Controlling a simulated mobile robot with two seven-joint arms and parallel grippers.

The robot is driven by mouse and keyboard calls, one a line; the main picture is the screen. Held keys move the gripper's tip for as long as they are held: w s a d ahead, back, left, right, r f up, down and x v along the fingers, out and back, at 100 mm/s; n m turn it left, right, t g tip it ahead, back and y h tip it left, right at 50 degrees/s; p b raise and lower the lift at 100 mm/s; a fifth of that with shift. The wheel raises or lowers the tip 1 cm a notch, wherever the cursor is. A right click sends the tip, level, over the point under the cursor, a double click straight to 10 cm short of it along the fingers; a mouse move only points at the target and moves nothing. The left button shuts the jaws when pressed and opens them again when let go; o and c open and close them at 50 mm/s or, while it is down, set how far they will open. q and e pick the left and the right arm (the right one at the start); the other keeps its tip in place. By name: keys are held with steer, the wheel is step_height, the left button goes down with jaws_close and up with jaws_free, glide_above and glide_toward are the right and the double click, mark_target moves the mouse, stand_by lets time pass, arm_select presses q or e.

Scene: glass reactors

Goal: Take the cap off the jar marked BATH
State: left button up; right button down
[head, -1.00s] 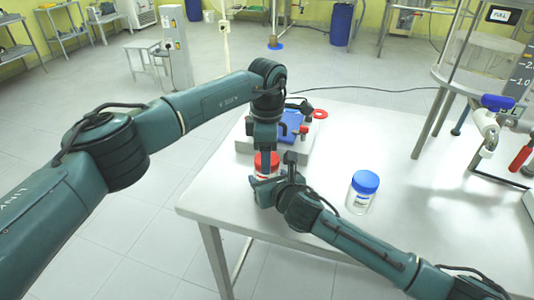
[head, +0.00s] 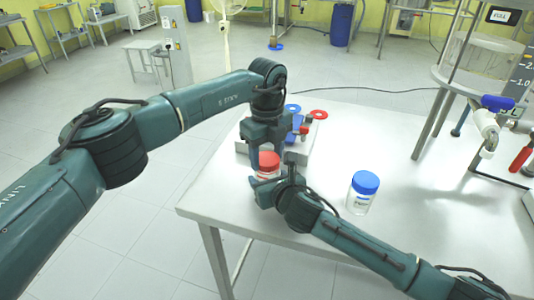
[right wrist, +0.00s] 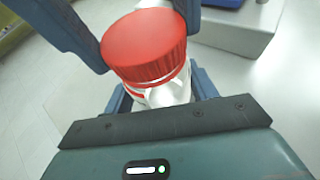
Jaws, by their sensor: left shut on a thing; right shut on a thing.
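The jar with the red cap (head: 269,159) stands near the table's left edge; no label is readable, so I cannot tell if it is marked BATH. My left gripper (head: 267,153) comes down from above, its two fingers shut on the red cap. My right gripper (head: 270,180) is shut on the jar body from the side, hiding most of it. In the right wrist view, the red cap (right wrist: 145,46) sits on the clear jar (right wrist: 170,93), with left fingers at the cap's sides and right fingers at the body. I cannot tell whether the cap is loosened.
A blue-capped jar (head: 362,192) stands apart to the right. Behind my left gripper is a grey block with blue parts (head: 297,122), and a red ring (head: 318,114) lies nearby. The table's right middle (head: 430,200) is clear. A reactor frame with valves stands at the far right.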

mark_target(267, 158)
arm_select(q)
steer(key=n, duration=0.6)
steer(key=shift+n, duration=0.4)
steer(key=shift+r, duration=0.25)
steer(key=shift+r, duration=0.9)
steer(key=shift+r, duration=2)
arm_select(e)
steer(key=shift+c, duration=1.9)
jaws_free()
